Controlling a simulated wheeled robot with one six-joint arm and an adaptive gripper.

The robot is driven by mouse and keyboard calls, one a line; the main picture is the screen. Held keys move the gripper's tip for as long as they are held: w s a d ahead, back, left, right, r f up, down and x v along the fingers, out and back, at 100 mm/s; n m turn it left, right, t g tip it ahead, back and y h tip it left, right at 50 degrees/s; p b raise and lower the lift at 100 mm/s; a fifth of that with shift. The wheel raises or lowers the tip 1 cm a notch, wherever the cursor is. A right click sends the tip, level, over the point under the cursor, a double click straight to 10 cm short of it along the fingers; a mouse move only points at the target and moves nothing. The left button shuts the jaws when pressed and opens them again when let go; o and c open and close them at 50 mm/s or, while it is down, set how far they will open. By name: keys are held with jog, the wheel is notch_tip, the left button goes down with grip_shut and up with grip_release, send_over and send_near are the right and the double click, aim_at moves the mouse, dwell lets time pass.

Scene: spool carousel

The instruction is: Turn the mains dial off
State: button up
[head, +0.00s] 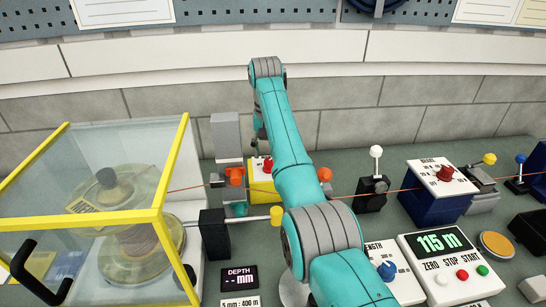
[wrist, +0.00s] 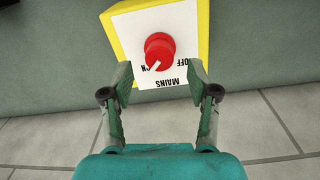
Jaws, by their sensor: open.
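The mains dial (wrist: 160,48) is a red round knob on a white plate marked MAINS, ON and OFF, on a yellow box (wrist: 117,35). The lettering appears upside down in the wrist view. The knob's white pointer is turned toward ON. My gripper (wrist: 160,71) is open, its two fingers apart and to either side below the knob in the picture, with nothing between them. In the head view the red dial (head: 267,164) shows on its yellow box, partly hidden by my teal arm.
A yellow-framed clear enclosure (head: 90,218) with a spool stands left. A wire runs across the bench. To the right are a black-based lever (head: 374,186), a blue box with a red knob (head: 436,204), and a counter panel reading 115 m (head: 450,262).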

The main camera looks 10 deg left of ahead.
jog(key=shift+f, duration=1.6)
jog(key=shift+d, duration=0.1)
grip_shut()
